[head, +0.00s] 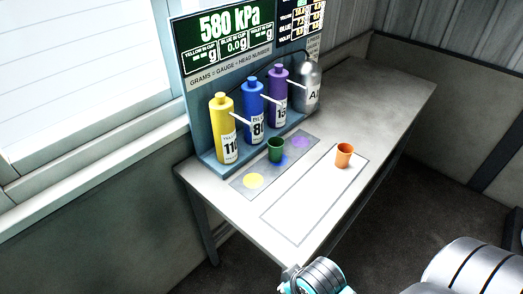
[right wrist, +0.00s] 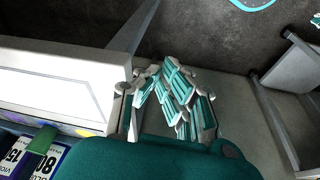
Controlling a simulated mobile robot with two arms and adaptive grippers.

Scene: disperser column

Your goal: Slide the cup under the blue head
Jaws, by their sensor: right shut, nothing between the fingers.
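A green cup (head: 276,149) stands upright on the grey strip (head: 243,190), with part of the blue spot (head: 282,160) showing at its lower right. It is in front of the blue bottle (head: 253,104), whose white spout points toward the cup's side of the table. An orange cup (head: 344,155) stands upright on the white outlined panel (head: 300,212), farther right. My right gripper (right wrist: 175,90) is shut and empty in the right wrist view, beyond the table's edge. A green shape (right wrist: 40,140), apparently the green cup, shows there before the bottles. My left gripper is not seen.
A yellow bottle (head: 222,130) and a purple bottle (head: 278,92) flank the blue one, with a grey tank (head: 309,82) at right. A display panel (head: 228,35) reads 580 kPa. The table's right end (head: 385,95) is clear.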

